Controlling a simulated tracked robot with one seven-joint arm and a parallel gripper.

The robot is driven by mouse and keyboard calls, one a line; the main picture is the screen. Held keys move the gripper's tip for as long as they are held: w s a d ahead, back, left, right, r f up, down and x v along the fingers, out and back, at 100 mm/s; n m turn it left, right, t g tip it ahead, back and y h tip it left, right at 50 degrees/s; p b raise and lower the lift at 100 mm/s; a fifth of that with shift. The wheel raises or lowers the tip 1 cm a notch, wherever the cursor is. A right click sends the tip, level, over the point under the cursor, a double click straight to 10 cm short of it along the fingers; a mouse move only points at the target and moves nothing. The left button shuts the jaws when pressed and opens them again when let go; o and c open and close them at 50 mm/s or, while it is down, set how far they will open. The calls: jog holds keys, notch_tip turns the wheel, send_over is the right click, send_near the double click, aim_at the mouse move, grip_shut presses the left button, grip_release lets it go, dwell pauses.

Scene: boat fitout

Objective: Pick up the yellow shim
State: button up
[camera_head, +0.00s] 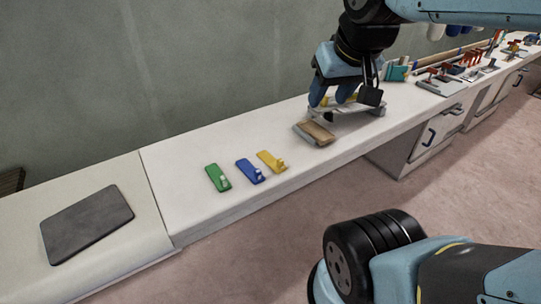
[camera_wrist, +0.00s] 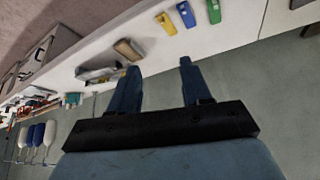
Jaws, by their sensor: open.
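The yellow shim (camera_head: 271,161) lies flat on the white bench, at the right end of a row of three shims. A blue shim (camera_head: 249,171) and a green shim (camera_head: 218,177) lie to its left. In the wrist view the yellow shim (camera_wrist: 165,23) shows at the top, beyond the fingertips, with the blue (camera_wrist: 186,14) and green (camera_wrist: 214,11) shims to its right. My gripper (camera_wrist: 159,64) is open and empty, apart from the shims. In the head view my gripper (camera_head: 335,104) is to the right of the yellow shim, over the bench near the wall.
A brown block (camera_head: 315,133) lies right of the yellow shim, with a grey tray-like thing (camera_head: 350,110) behind it. A dark flat mat (camera_head: 87,224) lies on the left bench section. Red-handled tools (camera_head: 440,72) stand far right. Bench around the shims is clear.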

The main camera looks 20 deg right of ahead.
jog(key=shift+o, duration=0.3)
jog(key=w+f+g+h, duration=0.1)
jog(key=w+f, duration=0.2)
jog(key=w, duration=0.5)
jog(key=shift+n+g, duration=0.3)
jog(key=shift+n, duration=0.1)
jog(key=n+g+y, duration=0.1)
jog(key=n+g, duration=0.2)
jog(key=g, duration=0.1)
send_over(280, 159)
notch_tip(280, 159, down, 24)
jog(key=f, duration=0.8)
jog(key=shift+s+a+f, duration=0.25)
jog(key=shift+a+f, duration=0.1)
jog(key=shift+a, duration=0.05)
jog(key=shift+w+d+f, duration=0.15)
jog(key=shift+f, duration=1.2)
jog(key=shift+w+d+f, duration=0.1)
jog(key=shift+w+f, duration=0.05)
jog(key=shift+f, duration=1.15)
grip_shut()
